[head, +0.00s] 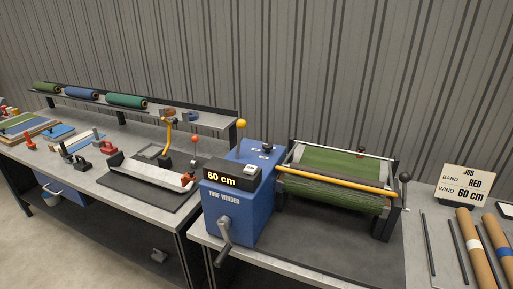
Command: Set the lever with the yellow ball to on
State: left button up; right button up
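The lever with the yellow ball (241,124) stands on top of the blue turf winder box (232,216), near its left rear side. Its thin stem looks about upright; I cannot read its on or off marks from here. A display (222,177) on the box reads "60 cm". Neither of my grippers is in view.
A crank handle (224,240) sticks out from the box front. A green turf roll (340,172) lies in the winder frame at right. A red-ball lever (195,139) stands at left by a dark mat. A job sign (466,186) reads RED, 60 cm.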

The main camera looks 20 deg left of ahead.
aim_at(242, 123)
jog(key=i+j+z, duration=0.25)
jog(key=j, duration=0.55)
jog(key=j+z, duration=0.2)
jog(key=j, duration=0.6)
jog(key=i+j+z, duration=0.25)
jog(key=j, duration=0.6)
jog(key=k, duration=0.1)
